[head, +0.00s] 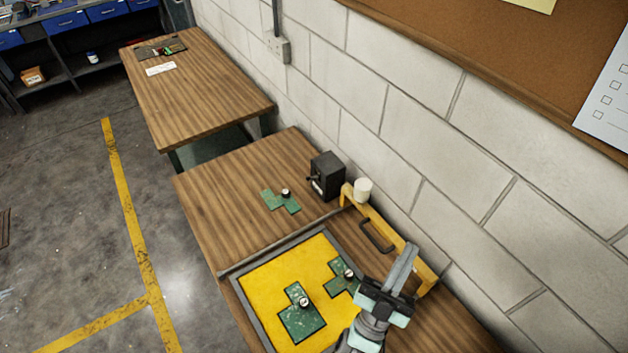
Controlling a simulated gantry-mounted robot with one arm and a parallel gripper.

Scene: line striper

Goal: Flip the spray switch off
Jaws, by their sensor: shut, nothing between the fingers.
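A dark box (327,174) with a small lever (314,180) on its left face stands on the near table against the wall. It is the only switch-like thing I can make out on this table, and the lever's position is too small to read. My gripper (407,258) is at the lower right, over or beside the yellow bar, with its fingers together and nothing visible between them. It is well apart from the dark box. I cannot tell whether it touches the yellow bar.
A yellow bar (391,238) with a white cylinder (363,190) and a dark handle (376,237) lies between box and gripper. A grey-framed yellow tray (262,300) holds green knobbed pieces (303,320); another green piece (281,200) lies near the box. The table's left part is bare.

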